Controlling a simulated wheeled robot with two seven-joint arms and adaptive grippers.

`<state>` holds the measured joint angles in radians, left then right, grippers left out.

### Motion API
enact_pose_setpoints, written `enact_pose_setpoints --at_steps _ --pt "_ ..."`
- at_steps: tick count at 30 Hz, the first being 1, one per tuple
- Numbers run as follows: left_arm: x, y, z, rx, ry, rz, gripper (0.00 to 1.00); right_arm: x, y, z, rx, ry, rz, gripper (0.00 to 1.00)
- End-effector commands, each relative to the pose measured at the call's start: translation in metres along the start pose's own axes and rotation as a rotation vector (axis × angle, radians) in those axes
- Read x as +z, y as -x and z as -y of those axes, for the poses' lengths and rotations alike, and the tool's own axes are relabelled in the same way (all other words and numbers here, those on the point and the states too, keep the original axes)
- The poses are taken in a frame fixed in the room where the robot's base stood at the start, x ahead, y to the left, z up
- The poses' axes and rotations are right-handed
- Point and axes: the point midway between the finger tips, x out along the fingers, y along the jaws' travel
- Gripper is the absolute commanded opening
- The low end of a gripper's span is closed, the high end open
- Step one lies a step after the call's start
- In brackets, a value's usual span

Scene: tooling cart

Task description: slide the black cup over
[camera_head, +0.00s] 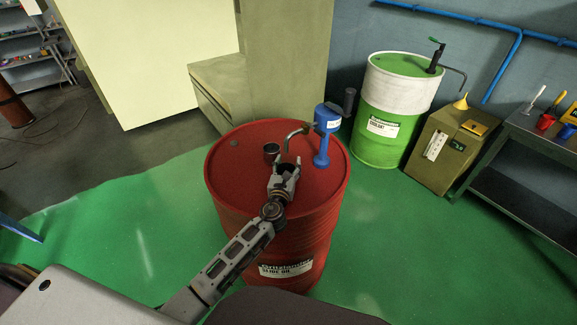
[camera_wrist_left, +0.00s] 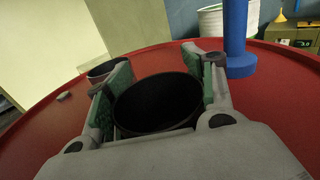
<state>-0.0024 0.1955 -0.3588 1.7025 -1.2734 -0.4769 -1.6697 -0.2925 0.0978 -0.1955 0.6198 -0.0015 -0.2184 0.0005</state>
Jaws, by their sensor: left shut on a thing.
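The black cup (camera_wrist_left: 157,104) stands upright between the green-padded fingers of my left gripper (camera_wrist_left: 160,88) in the left wrist view, its dark opening facing up. In the head view my left gripper (camera_head: 286,172) is over the top of the red drum (camera_head: 232,180), shut on this cup (camera_head: 287,169), which is mostly hidden by the fingers. A second dark cup (camera_head: 271,152) stands apart on the drum top, just beyond and left of the gripper. It also shows in the left wrist view (camera_wrist_left: 102,70). My right gripper is not in view.
A blue pump (camera_head: 322,145) with a curved metal spout (camera_head: 297,132) rises from the drum top, close right of the gripper. Behind stand a green and white drum (camera_head: 395,95), a brown box (camera_head: 440,148) and a cart (camera_head: 540,140). The drum top's left side is clear.

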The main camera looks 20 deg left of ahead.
Motion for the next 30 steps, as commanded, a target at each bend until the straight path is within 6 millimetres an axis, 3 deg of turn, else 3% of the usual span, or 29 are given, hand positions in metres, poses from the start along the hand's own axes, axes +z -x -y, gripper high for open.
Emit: enact_pose_setpoints --at_steps 1,2,8,22,30 --pt "-0.001 0.0 0.0 0.001 0.0 -0.001 0.29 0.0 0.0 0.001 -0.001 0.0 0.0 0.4" --pt "-0.001 0.0 0.0 0.001 0.0 -0.001 0.55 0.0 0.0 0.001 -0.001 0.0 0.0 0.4" --pt "0.0 0.0 0.0 0.001 0.0 -0.001 0.8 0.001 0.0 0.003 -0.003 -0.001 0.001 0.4" --pt "0.0 0.002 0.0 0.0 -0.001 0.0 0.8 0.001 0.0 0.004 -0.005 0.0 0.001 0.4" --pt "-0.001 0.018 0.0 0.0 -0.001 -0.001 0.8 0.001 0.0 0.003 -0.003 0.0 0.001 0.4"
